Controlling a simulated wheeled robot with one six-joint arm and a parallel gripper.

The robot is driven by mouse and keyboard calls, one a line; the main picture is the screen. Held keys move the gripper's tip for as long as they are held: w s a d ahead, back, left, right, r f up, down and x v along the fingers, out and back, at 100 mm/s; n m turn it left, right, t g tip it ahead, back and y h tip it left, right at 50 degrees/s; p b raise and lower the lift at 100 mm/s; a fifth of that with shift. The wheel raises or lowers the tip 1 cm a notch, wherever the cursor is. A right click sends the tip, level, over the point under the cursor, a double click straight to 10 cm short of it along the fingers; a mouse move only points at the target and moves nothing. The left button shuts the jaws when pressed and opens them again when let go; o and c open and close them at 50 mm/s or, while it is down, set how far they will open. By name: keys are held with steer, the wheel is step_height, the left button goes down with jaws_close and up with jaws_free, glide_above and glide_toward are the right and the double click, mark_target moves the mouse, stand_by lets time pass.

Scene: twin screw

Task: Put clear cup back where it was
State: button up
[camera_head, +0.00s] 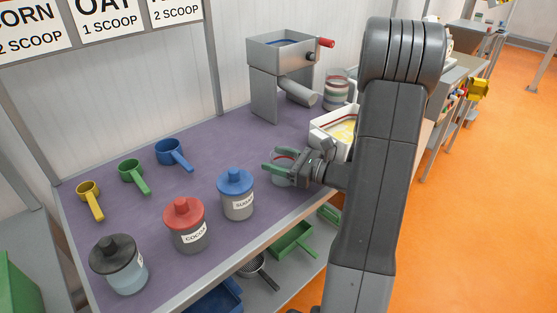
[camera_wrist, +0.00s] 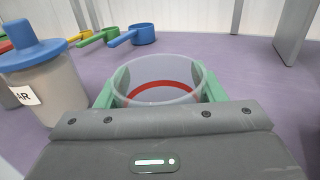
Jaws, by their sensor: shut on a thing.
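The clear cup (camera_wrist: 160,80) is see-through with a red ring. It stands upright between the green fingers of my gripper (camera_wrist: 158,92) in the wrist view. In the head view the cup (camera_head: 284,165) is partly hidden by my gripper (camera_head: 282,168), which is shut on it low over the purple bench top. I cannot tell whether the cup's base touches the bench.
A blue-lidded sugar jar (camera_head: 237,196) stands left of my gripper, with a red-lidded cocoa jar (camera_head: 186,228) and a black-lidded jar (camera_head: 119,265) further left. Blue (camera_head: 174,153), green (camera_head: 132,174) and yellow (camera_head: 90,199) scoops lie behind. A grey machine (camera_head: 282,75) and white tray (camera_head: 336,122) stand behind right.

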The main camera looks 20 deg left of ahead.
steer(key=shift+f, duration=0.2)
steer(key=o, duration=1.1)
steer(key=shift+r, duration=0.1)
steer(key=shift+r, duration=0.2)
steer(key=d, duration=1.2)
